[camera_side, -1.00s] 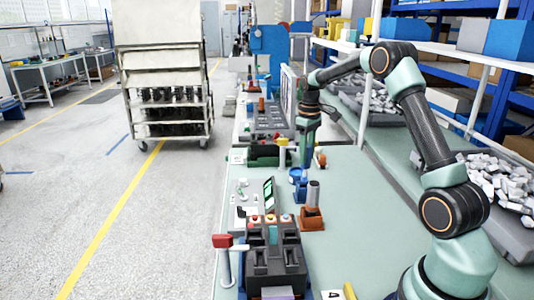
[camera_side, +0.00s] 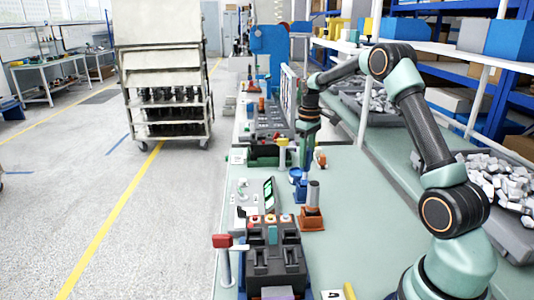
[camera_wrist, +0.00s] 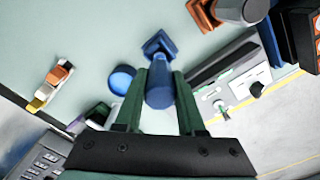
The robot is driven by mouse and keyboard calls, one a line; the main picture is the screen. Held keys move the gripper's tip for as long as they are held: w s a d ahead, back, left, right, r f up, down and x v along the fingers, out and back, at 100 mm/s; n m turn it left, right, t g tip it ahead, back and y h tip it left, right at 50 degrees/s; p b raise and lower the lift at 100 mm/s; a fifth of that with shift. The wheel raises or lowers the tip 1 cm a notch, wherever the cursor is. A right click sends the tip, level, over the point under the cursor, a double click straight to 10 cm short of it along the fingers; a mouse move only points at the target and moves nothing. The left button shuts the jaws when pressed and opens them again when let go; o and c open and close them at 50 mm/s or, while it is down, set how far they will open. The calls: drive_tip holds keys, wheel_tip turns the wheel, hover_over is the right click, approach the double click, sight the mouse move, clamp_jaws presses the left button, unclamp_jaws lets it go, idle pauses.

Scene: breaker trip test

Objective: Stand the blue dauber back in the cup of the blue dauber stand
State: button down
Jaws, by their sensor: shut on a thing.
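The blue dauber (camera_wrist: 159,90) is held between the two green fingers of my gripper (camera_wrist: 166,70), and its round end faces the wrist camera. The blue dauber stand (camera_wrist: 160,43) shows just beyond the fingertips; the dauber and fingers cover part of it, so its cup is hidden. In the side view my gripper (camera_side: 306,150) points down over the bench, and the stand (camera_side: 300,193) is just below it. The dauber shows small and dark blue (camera_side: 304,177) under the fingers. I cannot tell whether the dauber touches the cup.
A round blue dish (camera_wrist: 122,78) lies beside the stand. An orange-brown stand with a dark grey cylinder (camera_side: 312,218) is close on the near side. A black breaker fixture (camera_side: 274,255) and a green-screened device (camera_side: 268,192) are nearby.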

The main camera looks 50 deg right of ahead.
sight(306, 171)
drive_tip(key=shift+f, duration=2.55)
drive_tip(key=shift+c, duration=2.1)
unclamp_jaws()
wheel_tip(306, 171, up, 12)
drive_tip(key=shift+f, duration=0.1)
